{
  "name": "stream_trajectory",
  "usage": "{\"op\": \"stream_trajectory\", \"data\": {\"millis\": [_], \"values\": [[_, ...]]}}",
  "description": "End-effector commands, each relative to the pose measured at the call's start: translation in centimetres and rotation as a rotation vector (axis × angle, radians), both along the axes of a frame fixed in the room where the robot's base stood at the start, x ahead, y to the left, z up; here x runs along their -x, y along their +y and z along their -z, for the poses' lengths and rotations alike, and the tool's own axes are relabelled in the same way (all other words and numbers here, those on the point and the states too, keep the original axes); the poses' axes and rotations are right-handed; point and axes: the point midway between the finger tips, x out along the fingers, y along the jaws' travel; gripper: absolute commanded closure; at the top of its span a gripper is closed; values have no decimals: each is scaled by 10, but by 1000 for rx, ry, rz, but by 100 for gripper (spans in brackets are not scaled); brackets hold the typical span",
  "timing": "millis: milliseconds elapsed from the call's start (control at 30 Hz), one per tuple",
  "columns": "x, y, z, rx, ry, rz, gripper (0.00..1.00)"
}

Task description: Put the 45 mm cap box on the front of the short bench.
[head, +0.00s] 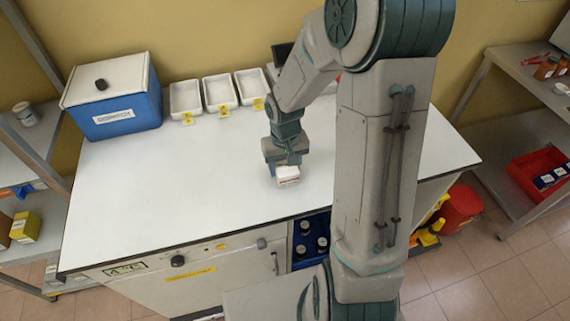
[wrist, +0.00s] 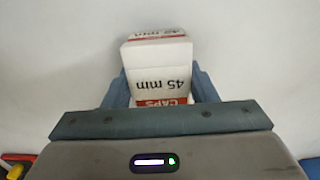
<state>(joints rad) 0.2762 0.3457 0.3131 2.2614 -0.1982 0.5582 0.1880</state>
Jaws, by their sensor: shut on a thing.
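The 45 mm cap box (head: 288,175) is a small white carton with a red band. In the wrist view the box (wrist: 160,72) shows the words "45 mm" and "CAPS" upside down. My gripper (head: 283,162) is shut on it, with a blue finger on each side. The box is at the white top of the short bench (head: 170,200), near the middle of its front part. I cannot tell whether it touches the surface or is just above it.
A blue box with a white lid (head: 125,112) stands at the back left of the bench. White trays (head: 220,91) with yellow tags line the back. The bench top left of my gripper is clear. An open compartment with dark bottles (head: 311,240) is below the front edge.

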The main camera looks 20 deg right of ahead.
Motion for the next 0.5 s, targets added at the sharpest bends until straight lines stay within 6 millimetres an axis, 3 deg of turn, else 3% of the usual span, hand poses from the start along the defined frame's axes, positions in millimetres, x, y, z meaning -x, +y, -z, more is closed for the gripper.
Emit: {"op": "stream_trajectory", "data": {"millis": [67,100,167,500], "values": [[0,0,4,0,0,-1,71],[0,0,3,0,0,-1,39],[0,0,2,0,0,0,26],[0,0,-1,0,0,0,26]]}}
